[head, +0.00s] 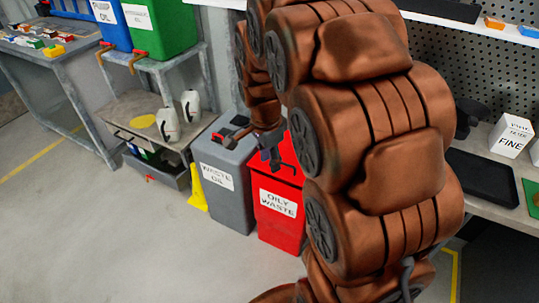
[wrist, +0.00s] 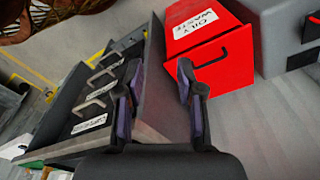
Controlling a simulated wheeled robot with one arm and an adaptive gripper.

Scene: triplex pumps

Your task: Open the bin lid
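The red bin labelled "OILY WASTE" (head: 279,222) stands on the floor at the centre of the head view, its lid (head: 288,165) partly hidden by my gripper and arm. The lid looks closed. The handle lies beyond and right of the fingertips, with no visible contact. In the head view my gripper (head: 270,157) hangs over the bin's lid area.
A grey "WASTE OIL" bin (head: 222,190) stands close on the left. A yellow wedge-shaped object (head: 196,190) is beside it. A grey cabinet with handled drawers (wrist: 90,105) fills the wrist view's left. A workbench (head: 487,205) is at right. Open floor lies in front.

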